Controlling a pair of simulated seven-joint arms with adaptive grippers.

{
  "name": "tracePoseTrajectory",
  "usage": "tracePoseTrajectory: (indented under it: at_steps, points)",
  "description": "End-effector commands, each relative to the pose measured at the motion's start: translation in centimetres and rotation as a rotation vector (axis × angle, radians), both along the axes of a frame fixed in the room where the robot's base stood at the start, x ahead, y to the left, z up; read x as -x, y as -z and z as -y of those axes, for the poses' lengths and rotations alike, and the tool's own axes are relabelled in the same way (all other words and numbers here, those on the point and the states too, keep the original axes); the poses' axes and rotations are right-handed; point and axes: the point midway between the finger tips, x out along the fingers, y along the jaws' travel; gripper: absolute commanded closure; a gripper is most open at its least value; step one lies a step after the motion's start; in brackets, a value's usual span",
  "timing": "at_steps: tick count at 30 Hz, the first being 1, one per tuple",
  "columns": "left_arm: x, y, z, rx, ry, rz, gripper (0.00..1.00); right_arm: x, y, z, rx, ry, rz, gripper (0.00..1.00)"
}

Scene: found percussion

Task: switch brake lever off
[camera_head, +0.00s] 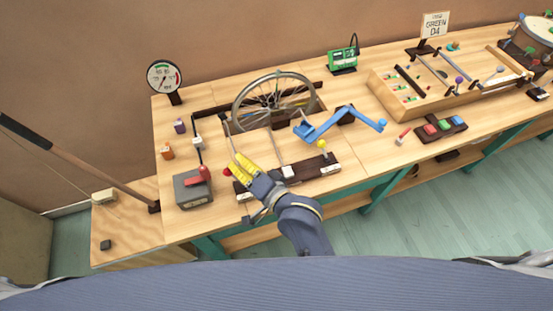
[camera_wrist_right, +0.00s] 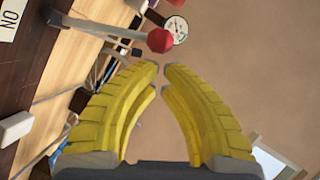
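A lever with a red ball knob (camera_head: 227,172) stands at the left end of a dark base strip (camera_head: 312,167) at the front of the bench; I take it to be the brake lever. The knob also shows in the right wrist view (camera_wrist_right: 160,40), beyond the fingertips and apart from them, with its grey rod running left. A white label (camera_wrist_right: 8,20) with letters lies near it. My right gripper (camera_head: 236,158) has yellow fingers and is just right of the knob. In the wrist view its tips (camera_wrist_right: 162,68) nearly meet, with nothing between them. My left gripper is out of view.
A spoked wheel (camera_head: 272,100) stands behind, with a blue crank (camera_head: 335,126) to its right. A grey box with a red handle (camera_head: 194,190) is left of the gripper. A yellow-knobbed lever (camera_head: 321,145) rises to the right. A dial gauge (camera_head: 164,77) stands back left.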

Motion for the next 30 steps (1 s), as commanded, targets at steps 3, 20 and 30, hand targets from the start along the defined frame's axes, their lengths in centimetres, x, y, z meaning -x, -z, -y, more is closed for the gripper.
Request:
tracePoseTrajectory:
  at_steps: [3,20,30]
  points:
    - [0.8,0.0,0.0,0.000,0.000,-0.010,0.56,0.1,0.0,-0.5,0.000,-0.005,0.000,1.00]
    - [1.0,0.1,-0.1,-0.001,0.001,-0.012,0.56,0.2,0.0,-0.8,-0.002,-0.008,0.000,1.00]
    - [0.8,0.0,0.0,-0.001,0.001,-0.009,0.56,-1.0,-1.4,1.2,0.001,-0.007,0.004,1.00]
